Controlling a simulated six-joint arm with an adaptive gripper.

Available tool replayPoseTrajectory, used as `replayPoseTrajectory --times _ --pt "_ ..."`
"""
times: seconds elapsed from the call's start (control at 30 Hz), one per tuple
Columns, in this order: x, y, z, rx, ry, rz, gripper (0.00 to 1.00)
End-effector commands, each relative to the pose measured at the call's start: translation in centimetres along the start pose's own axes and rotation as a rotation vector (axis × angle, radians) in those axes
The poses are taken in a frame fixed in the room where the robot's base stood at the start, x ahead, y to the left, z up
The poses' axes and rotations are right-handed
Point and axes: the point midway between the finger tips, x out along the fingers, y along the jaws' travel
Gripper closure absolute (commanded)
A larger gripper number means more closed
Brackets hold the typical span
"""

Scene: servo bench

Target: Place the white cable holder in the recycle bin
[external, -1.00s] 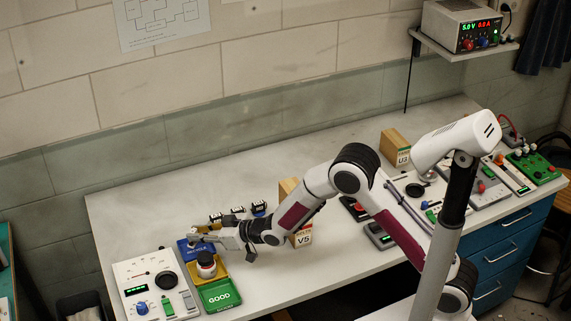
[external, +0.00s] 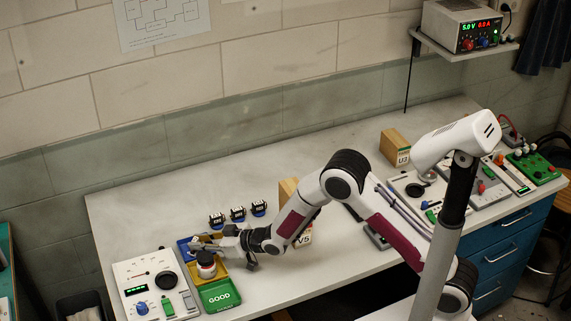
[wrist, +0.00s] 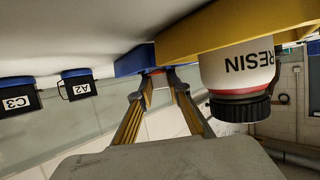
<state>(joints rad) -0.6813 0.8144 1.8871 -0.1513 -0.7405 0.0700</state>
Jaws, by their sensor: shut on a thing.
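My gripper (external: 205,242) is low over the tray group at the left of the bench. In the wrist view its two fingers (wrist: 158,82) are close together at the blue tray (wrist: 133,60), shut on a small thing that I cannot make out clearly. The blue tray also shows in the external view (external: 184,246), partly behind my gripper. I cannot identify the white cable holder for certain, nor read a recycle label. A dark bin (external: 72,305) with pale contents stands on the floor at the lower left.
A white RESIN jar (wrist: 237,75) with a black cap stands close beside my fingers in the yellow tray (wrist: 210,30). The green GOOD tray (external: 219,296) is in front. Several black labelled servos (external: 237,214) stand behind. A white control panel (external: 150,285) is at the left.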

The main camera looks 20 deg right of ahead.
Motion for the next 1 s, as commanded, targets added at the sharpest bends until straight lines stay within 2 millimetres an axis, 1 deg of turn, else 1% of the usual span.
replayPoseTrajectory --times 0.17,0.2,0.27,0.77,1.0 --pt "0.1 0.0 0.2 0.0 0.0 0.0 1.0" --pt "0.1 0.0 0.3 0.0 0.0 0.0 0.8" --pt "0.1 0.0 0.2 0.0 0.0 0.0 0.66" --pt "0.0 0.0 -0.1 0.0 0.001 0.0 0.66" --pt "-1.4 0.0 -0.1 0.0 0.001 0.0 0.66"
